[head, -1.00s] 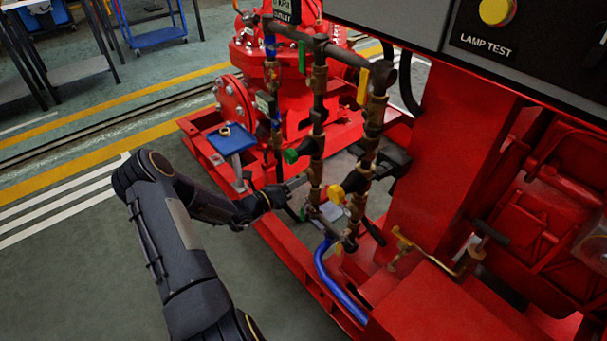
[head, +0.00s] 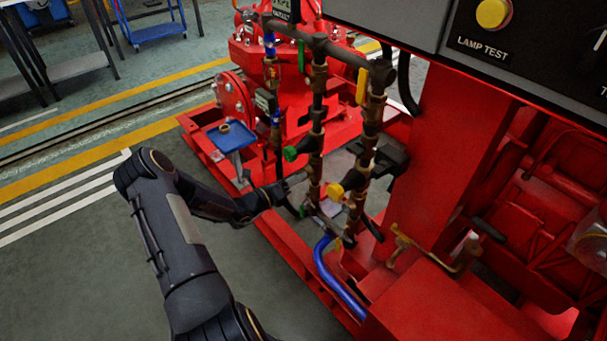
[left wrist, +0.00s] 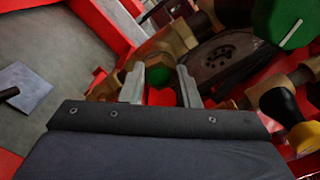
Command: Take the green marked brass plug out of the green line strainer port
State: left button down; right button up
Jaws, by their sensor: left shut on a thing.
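The green line (head: 316,110) is a vertical brass and dark pipe run with a green knob (head: 290,153) on its side. The green knob also shows at the top right of the left wrist view (left wrist: 287,20). My left gripper (head: 304,177) is low beside this line, below the green knob. In the left wrist view its two fingers are shut on the green marked plug (left wrist: 160,74), whose green face shows between them. Brass fittings (left wrist: 178,40) lie just behind it. The port itself is hidden, so I cannot tell how far the plug sits in it. My right gripper is not in view.
A blue tray (head: 217,145) with a brass ring (head: 224,128) stands left of the pipes. A parallel line with a yellow knob (head: 336,191) is close on the right. A blue hose (head: 325,270) and the red base frame lie below. Open floor is at left.

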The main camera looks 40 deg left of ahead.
pick_arm(q)
jog(key=shift+p+v, duration=0.3)
jog(key=shift+v, duration=0.7)
jog(key=shift+p+v, duration=0.7)
jog(key=shift+v, duration=1.65)
